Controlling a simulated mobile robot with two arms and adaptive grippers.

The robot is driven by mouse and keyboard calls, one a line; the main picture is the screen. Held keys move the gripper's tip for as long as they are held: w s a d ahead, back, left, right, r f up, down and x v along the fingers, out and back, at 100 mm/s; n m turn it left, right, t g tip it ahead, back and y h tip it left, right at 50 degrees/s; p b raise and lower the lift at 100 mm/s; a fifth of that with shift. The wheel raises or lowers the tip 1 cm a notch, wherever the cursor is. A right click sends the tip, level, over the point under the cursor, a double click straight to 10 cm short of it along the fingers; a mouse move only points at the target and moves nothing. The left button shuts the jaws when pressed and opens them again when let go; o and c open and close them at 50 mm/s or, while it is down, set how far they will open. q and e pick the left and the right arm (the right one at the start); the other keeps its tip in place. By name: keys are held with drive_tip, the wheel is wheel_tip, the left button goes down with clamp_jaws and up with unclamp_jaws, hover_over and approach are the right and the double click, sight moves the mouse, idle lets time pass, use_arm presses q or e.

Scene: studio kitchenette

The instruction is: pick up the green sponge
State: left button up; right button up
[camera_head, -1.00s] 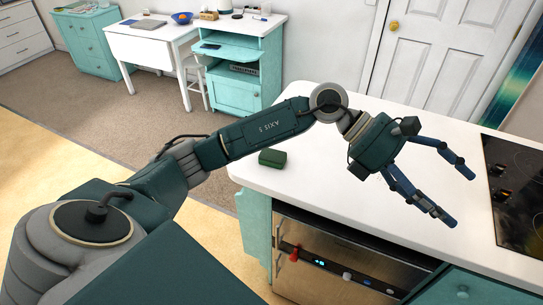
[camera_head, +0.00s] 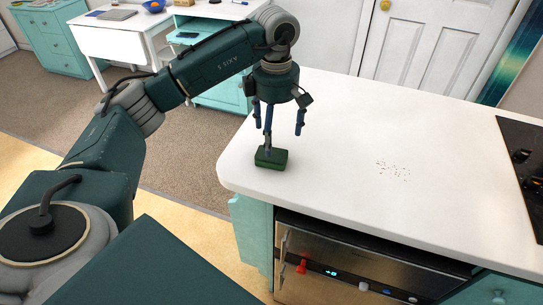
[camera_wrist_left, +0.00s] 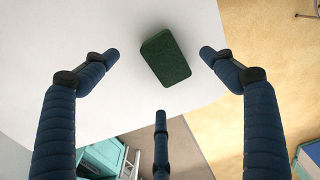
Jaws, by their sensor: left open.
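The green sponge (camera_head: 272,158) is a small dark green block lying on the white counter near its left corner. My left gripper (camera_head: 275,130) points down over the sponge with its blue fingers spread. One finger passes in front of the sponge's far side in the head view. In the left wrist view, the sponge (camera_wrist_left: 165,57) lies between the open fingertips (camera_wrist_left: 160,70) and none of them visibly touches it. My right gripper is not in view.
The white counter (camera_head: 340,125) is mostly clear, with a patch of small crumbs (camera_head: 393,169) to the right. A black cooktop (camera_head: 525,160) is at the far right. An oven (camera_head: 350,265) sits under the counter's front edge.

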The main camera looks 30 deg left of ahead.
sight(273, 151)
use_arm(q)
drive_tip(key=shift+a+f, duration=0.2)
drive_tip(key=shift+f, duration=0.2)
drive_tip(key=f+p, duration=0.2)
drive_tip(key=f, duration=0.2)
drive_tip(key=shift+a+f, duration=0.15)
drive_tip(key=shift+a, duration=0.05)
drive_tip(key=shift+f, duration=0.4)
drive_tip(key=c, duration=0.8)
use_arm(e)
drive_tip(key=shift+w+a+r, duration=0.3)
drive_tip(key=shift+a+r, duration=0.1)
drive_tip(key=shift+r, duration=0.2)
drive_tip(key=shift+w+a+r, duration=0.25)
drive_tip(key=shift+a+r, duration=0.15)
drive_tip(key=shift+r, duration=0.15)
